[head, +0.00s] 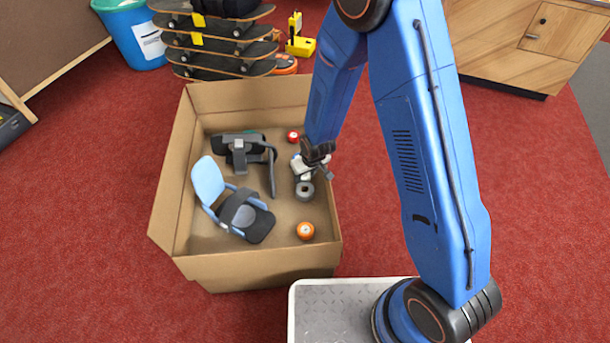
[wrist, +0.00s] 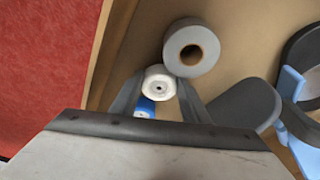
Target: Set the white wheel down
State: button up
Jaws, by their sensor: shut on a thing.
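The white wheel (wrist: 157,86) is between the two fingers of my gripper (head: 309,173), which are shut on it. In the wrist view its round face and small dark hub hole show near the fingertips. A blue patch shows just below it between the fingers. My gripper is inside the cardboard box (head: 252,270), near its right wall. In the head view the wheel is mostly hidden by my gripper. A grey wheel (head: 304,191) is close by on the box floor; in the wrist view it appears right beside the white wheel, and I cannot tell whether they touch.
The box also holds a light-blue and black binding (head: 209,180), a dark grey binding (head: 239,155), an orange wheel (head: 305,231) and a red wheel (head: 293,136). Bare floor shows between them. Stacked skateboards (head: 218,47) and a blue bin (head: 136,38) stand behind the box.

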jog(key=o, duration=1.1)
jog(key=shift+c, duration=0.2)
jog(key=v, duration=1.2)
